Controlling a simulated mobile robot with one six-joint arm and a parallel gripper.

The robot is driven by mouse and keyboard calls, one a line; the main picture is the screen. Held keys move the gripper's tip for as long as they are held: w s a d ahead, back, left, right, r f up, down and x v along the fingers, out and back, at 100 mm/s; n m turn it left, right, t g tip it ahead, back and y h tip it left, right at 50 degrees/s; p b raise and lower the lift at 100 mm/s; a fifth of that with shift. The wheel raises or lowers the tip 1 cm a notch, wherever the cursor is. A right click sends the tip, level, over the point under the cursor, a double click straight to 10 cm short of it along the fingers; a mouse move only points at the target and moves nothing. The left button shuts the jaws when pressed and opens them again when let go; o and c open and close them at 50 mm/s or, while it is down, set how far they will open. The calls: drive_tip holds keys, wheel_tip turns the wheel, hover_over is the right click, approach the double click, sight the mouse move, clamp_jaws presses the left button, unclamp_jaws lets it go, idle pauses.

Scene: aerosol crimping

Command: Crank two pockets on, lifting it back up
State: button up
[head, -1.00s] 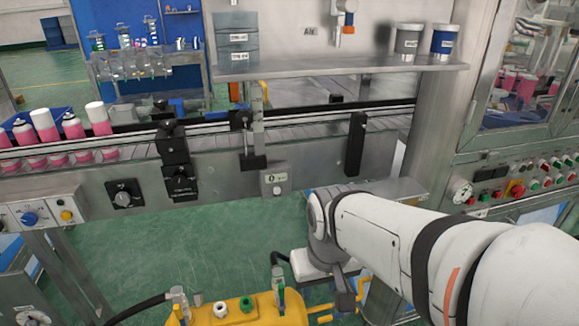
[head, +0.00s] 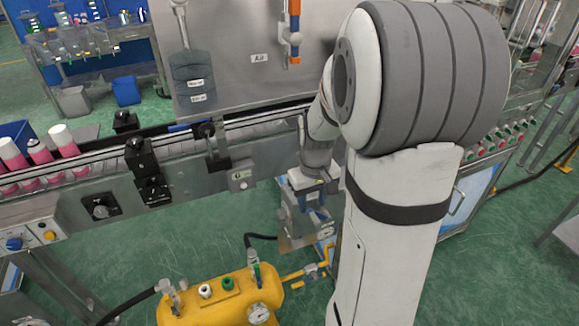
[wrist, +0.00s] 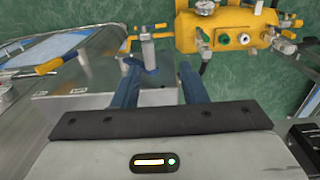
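My gripper (wrist: 158,75) has two blue fingers set well apart, with no object visible between their tips. It points down over a bare steel surface (wrist: 95,110). A short grey upright post with a blue lower part (wrist: 147,48) shows just beyond the left finger. A lever with a yellow grip (wrist: 55,65) shows to the left in the wrist view; I cannot tell whether it is the crank. In the head view my gripper (head: 313,200) is small, below the conveyor and partly behind my arm. Pink cans with white caps (head: 65,142) stand on the conveyor (head: 95,163) at the left.
A yellow tank (head: 222,300) with valves and a gauge stands low in front; it also shows in the wrist view (wrist: 225,28). My arm hides much of the right side. Green floor lies open between conveyor and tank.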

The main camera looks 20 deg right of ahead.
sight(315, 218)
drive_tip(key=shift+w+d+r+p, duration=0.2)
drive_tip(key=shift+w+d+p, duration=0.3)
drive_tip(key=shift+d, duration=0.4)
drive_tip(key=shift+d+f, duration=0.1)
drive_tip(key=shift+f, duration=0.25)
wheel_tip(315, 218, down, 7)
drive_tip(key=shift+w+f, duration=0.1)
drive_tip(key=shift+f, duration=0.05)
clamp_jaws()
